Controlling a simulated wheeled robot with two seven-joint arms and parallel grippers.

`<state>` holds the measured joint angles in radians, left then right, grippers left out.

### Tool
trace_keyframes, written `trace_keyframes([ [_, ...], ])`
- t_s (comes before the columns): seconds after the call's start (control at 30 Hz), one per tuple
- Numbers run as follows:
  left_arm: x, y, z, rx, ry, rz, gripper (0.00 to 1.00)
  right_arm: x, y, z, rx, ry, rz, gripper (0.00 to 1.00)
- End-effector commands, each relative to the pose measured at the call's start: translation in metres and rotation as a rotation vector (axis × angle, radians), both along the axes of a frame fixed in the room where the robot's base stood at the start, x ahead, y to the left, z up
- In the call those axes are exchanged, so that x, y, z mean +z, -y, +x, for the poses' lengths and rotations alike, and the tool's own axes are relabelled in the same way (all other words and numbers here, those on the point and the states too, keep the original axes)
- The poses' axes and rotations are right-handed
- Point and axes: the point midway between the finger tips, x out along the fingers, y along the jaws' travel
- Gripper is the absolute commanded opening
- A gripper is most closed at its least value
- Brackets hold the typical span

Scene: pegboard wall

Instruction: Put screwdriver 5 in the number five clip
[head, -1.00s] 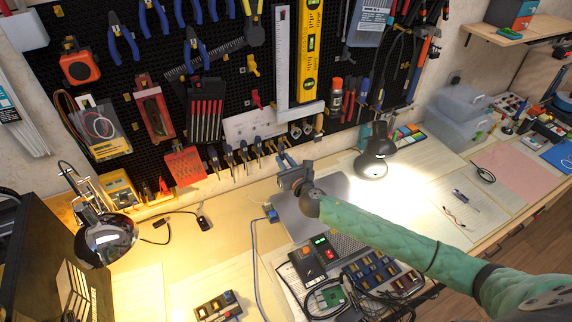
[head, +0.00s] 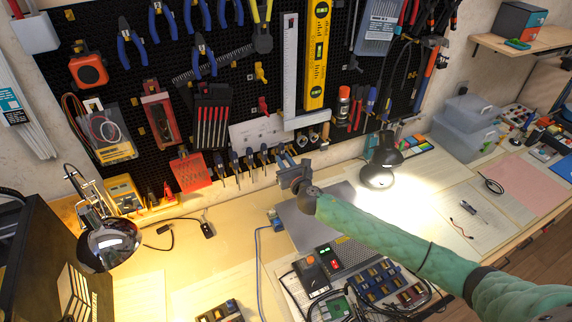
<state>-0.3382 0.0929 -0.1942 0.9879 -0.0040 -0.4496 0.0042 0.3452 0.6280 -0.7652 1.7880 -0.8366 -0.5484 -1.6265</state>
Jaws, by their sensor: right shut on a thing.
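My right gripper (head: 287,164) is at the right end of the row of clipped screwdrivers (head: 249,160) at the foot of the pegboard. It is shut on a slim thing, likely screwdriver 5, mostly hidden by the gripper. The clip in front of the gripper is hidden too, and I cannot read any clip numbers. Several dark-handled screwdrivers hang upright in the row, left of my gripper. I cannot tell whether the held tool touches the rack. My left gripper is not in view.
The black pegboard (head: 270,95) holds pliers, a yellow level (head: 316,60) and a steel square (head: 290,75). A lit lamp (head: 380,165) stands right of my gripper. Electronics (head: 350,275) lie below my right arm. The bench left of them is mostly clear.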

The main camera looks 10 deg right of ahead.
Motion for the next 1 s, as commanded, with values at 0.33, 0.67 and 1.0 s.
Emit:
trace_keyframes([
  [0.33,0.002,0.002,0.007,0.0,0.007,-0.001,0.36,0.0,-0.004,0.017,0.0,0.001,-0.001,0.0],
  [0.67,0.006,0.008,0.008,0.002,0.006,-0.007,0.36,-0.002,-0.005,0.026,0.0,0.0,0.0,0.0],
  [1.0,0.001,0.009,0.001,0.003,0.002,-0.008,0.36,-0.003,-0.005,0.026,0.0,0.0,0.0,0.0],
])
